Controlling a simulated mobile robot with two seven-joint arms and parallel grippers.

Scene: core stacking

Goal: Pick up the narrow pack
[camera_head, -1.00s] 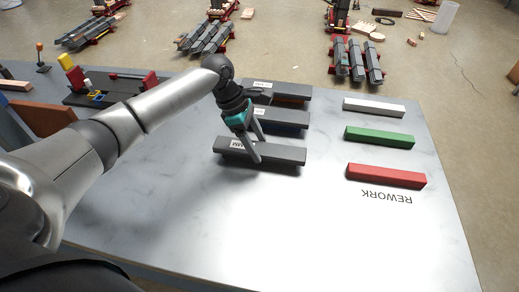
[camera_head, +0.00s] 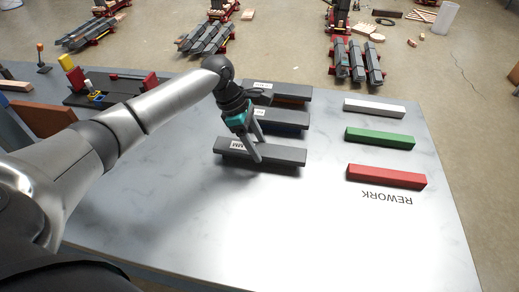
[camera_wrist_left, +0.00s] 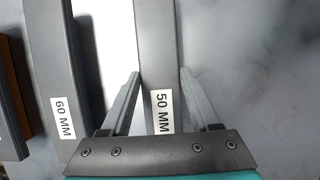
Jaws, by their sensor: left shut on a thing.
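The narrow pack, a long dark grey bar labelled 50 MM (camera_head: 280,155), is the nearest of three grey packs in the head view. In the left wrist view the pack (camera_wrist_left: 159,45) runs between the two fingers, its label close to the palm. My left gripper (camera_head: 257,150) is shut on it near its middle, one finger on each side. The gripper also shows in the left wrist view (camera_wrist_left: 160,75). A shadow lies under the pack; I cannot tell clearly how far it is off the table. My right gripper is not in view.
The 60 MM pack (camera_wrist_left: 62,60) lies just behind the narrow one, and a third grey pack (camera_head: 290,91) lies beyond it. White (camera_head: 374,107), green (camera_head: 379,138) and red (camera_head: 386,176) bars lie at the right, near REWORK lettering. The front of the table (camera_head: 260,225) is clear.

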